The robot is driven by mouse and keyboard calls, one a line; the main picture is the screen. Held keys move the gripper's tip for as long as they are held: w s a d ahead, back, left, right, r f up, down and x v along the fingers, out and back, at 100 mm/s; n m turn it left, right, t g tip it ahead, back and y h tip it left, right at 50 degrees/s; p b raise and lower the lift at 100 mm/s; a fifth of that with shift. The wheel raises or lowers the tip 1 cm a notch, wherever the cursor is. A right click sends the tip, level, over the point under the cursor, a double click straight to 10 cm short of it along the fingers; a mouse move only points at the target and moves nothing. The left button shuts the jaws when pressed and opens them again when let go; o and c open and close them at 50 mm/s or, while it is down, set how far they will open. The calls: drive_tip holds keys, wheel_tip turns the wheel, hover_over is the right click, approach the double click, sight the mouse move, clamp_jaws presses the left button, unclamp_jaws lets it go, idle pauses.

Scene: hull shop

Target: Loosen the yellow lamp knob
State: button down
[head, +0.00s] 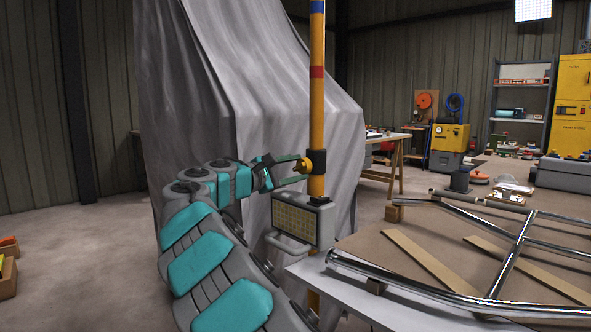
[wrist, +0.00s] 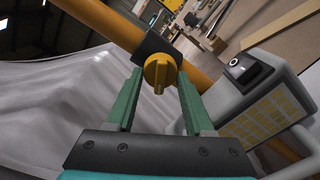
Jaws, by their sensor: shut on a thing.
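The yellow lamp knob (head: 304,165) sticks out to the left from a black clamp (head: 318,162) on an upright yellow pole (head: 317,110). In the wrist view the knob (wrist: 159,71) shows a round face with a raised grip bar, in front of the clamp (wrist: 152,45). My gripper (head: 302,168) reaches it from the left. Its green fingers (wrist: 159,84) stand on both sides of the knob and are shut on it. The grey lamp (head: 303,223) with a yellowish lit panel hangs just below the clamp; it also shows at the right of the wrist view (wrist: 262,112).
A large grey draped sheet (head: 240,80) stands right behind my arm and the pole. A bench with chrome rails (head: 440,290) lies to the lower right, close to the lamp. Shelves (head: 522,110) and yellow cabinets (head: 573,100) stand far back. Open floor lies at left.

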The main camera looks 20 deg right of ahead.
drive_tip(key=shift+c, duration=1.4)
unclamp_jaws()
drive_tip(key=shift+a, duration=0.1)
drive_tip(key=v, duration=0.7)
drive_tip(key=shift+a+b, duration=0.35)
drive_tip(key=shift+s, duration=0.15)
